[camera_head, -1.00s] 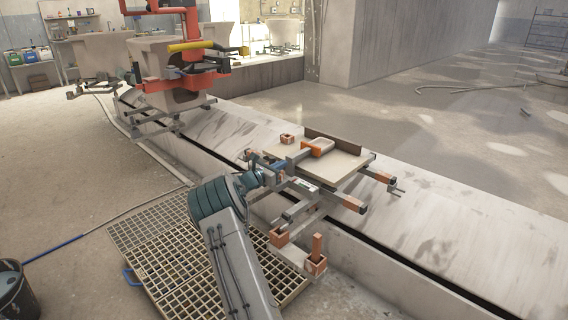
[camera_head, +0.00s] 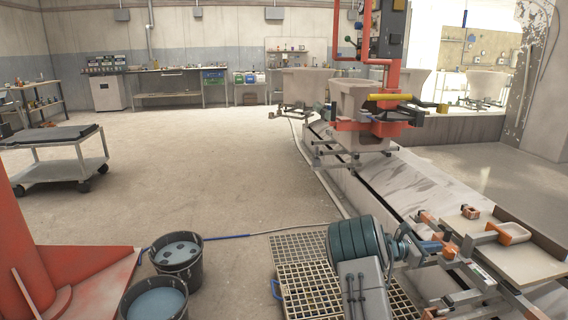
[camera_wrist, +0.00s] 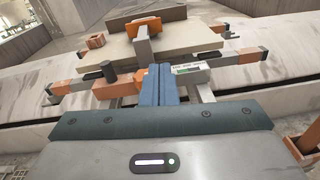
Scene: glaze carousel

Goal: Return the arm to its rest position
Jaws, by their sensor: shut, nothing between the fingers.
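My arm reaches forward from the bottom of the head view over the floor grating. My gripper (camera_head: 433,247) is at the near side of a carriage on the track. In the wrist view my gripper's two blue fingers (camera_wrist: 158,85) are pressed together with nothing between them. They point towards the carriage's board (camera_wrist: 185,43), which carries an orange-handled tool (camera_wrist: 143,30). The fingertips overlap the carriage frame in the picture; I cannot tell whether they touch it.
The board (camera_head: 537,262) and the carriage's metal arms lie close around my gripper. Grating (camera_head: 300,250) lies below my arm. Two dark buckets (camera_head: 177,262) and a red base (camera_head: 75,280) stand left. A grey cart (camera_head: 58,165) stands further back. The middle floor is clear.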

